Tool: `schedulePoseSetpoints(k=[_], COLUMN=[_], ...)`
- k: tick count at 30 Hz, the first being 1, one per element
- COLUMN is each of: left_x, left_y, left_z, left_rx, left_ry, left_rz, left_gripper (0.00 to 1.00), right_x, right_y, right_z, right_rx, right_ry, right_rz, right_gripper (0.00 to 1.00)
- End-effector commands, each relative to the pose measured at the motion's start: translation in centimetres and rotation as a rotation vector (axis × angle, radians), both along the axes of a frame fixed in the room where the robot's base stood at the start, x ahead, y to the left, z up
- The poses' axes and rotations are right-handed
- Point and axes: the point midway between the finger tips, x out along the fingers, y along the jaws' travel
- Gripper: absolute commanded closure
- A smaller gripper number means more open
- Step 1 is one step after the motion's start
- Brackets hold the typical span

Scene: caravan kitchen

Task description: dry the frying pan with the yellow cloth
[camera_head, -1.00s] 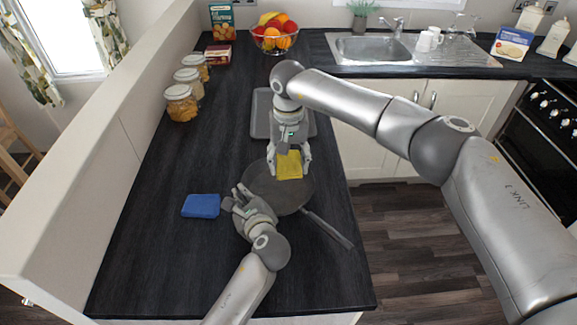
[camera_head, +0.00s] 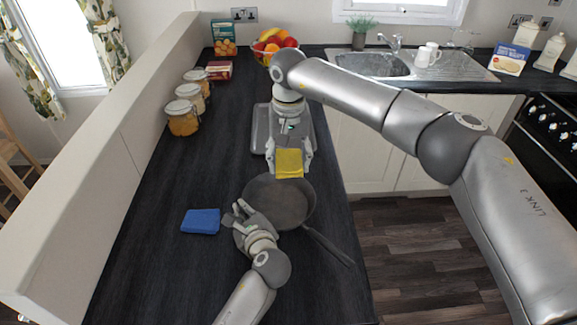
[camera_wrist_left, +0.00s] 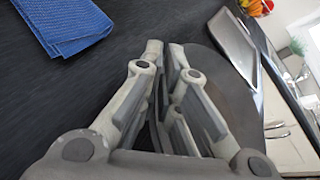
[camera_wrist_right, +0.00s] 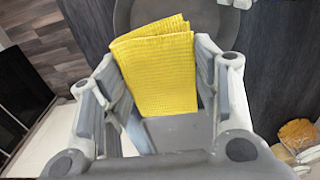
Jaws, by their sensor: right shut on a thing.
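The dark frying pan (camera_head: 282,205) lies on the black counter, its handle pointing to the lower right. The yellow cloth (camera_head: 289,164) hangs folded from my right gripper (camera_head: 291,150), which is shut on it at the pan's far edge. In the right wrist view the cloth (camera_wrist_right: 160,65) is between the fingers, with part of the pan (camera_wrist_right: 205,14) behind it. My left gripper (camera_head: 237,213) is at the pan's left rim. In the left wrist view its fingertips (camera_wrist_left: 166,50) are close together beside the pan (camera_wrist_left: 222,85); whether they grip the rim is unclear.
A folded blue cloth (camera_head: 201,221) lies left of the pan. A grey tray (camera_head: 260,130) is behind my right gripper. Jars (camera_head: 183,118), boxes and a fruit bowl (camera_head: 269,50) stand farther back. The near left counter is clear.

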Motion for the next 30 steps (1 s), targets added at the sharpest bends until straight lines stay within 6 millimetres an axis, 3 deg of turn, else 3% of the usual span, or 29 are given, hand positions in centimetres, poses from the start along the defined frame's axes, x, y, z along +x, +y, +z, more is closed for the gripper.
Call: schedulePoseSetpoints(k=[7, 14, 23, 30], left_x=[-0.2, -0.1, -0.1, -2.8], left_y=[-0.1, -0.1, -0.1, -1.1], left_z=[-0.5, -0.3, -0.1, 0.9], left_rx=[0.001, 0.001, 0.000, -0.002], left_ry=[0.010, 0.006, 0.002, 0.003], left_rz=[-0.003, -0.001, 0.000, -0.003], left_gripper=[1.00, 0.70, 0.70, 0.70], right_x=[0.0, 0.0, 0.0, 0.0], right_y=[0.0, 0.0, 0.0, 0.0], right_z=[0.3, 0.2, 0.3, 0.3], right_rx=[0.000, 0.000, 0.000, 0.000], right_ry=[0.001, 0.001, 0.000, 0.000], right_rz=[0.000, 0.000, 0.000, 0.000], right_gripper=[0.66, 0.66, 0.66, 0.66])
